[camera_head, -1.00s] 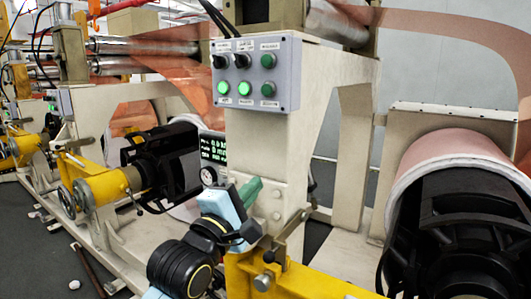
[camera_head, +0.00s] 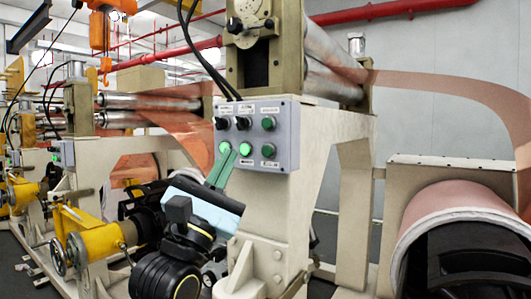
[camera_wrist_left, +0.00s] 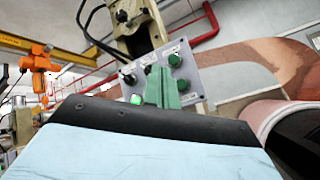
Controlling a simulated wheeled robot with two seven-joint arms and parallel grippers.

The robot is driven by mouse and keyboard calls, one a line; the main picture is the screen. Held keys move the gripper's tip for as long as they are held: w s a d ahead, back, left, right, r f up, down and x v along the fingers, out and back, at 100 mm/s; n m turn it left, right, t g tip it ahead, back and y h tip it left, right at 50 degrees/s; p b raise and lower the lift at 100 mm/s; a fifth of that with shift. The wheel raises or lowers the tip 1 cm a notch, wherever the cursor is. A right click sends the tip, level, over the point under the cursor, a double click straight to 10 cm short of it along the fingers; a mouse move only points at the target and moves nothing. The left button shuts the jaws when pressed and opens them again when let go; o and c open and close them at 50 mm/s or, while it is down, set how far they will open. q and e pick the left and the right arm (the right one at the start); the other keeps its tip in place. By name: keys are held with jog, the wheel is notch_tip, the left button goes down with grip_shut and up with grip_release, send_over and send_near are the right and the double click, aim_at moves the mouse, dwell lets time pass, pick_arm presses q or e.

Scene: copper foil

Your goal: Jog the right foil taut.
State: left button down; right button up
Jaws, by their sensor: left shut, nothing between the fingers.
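A grey control box (camera_head: 285,110) is on the cream machine frame. It has black knobs and a green button (camera_head: 268,124) in its top row, and lit buttons (camera_head: 246,149) and a darker green one (camera_head: 268,151) below. My left gripper (camera_head: 227,152) is shut and empty, its green fingers pointing up at the lower left lit button (camera_head: 225,147); I cannot tell if they touch. In the left wrist view the fingers (camera_wrist_left: 160,80) cover part of the box. The right copper foil (camera_head: 450,84) arcs from the rollers to the roll (camera_head: 445,195). My right gripper is not visible.
Black cables (camera_head: 190,45) hang down to the box top. A second line with a yellow shaft holder (camera_head: 88,240) is at the left. An orange hoist (camera_head: 100,25) hangs at the upper left.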

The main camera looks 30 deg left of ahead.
aim_at(267, 151)
pick_arm(q)
jog(key=shift+w+d, duration=0.15)
jog(key=shift+w, duration=1.85)
jog(key=shift+w+d, duration=0.15)
jog(key=shift+w, duration=1.8)
jog(key=shift+w, duration=0.15)
jog(key=shift+w, duration=0.3)
jog(key=shift+w+d, duration=0.1)
jog(key=shift+w, duration=0.35)
dwell(2.1)
jog(key=shift+s, duration=0.1)
dwell(0.5)
jog(key=shift+s, duration=0.75)
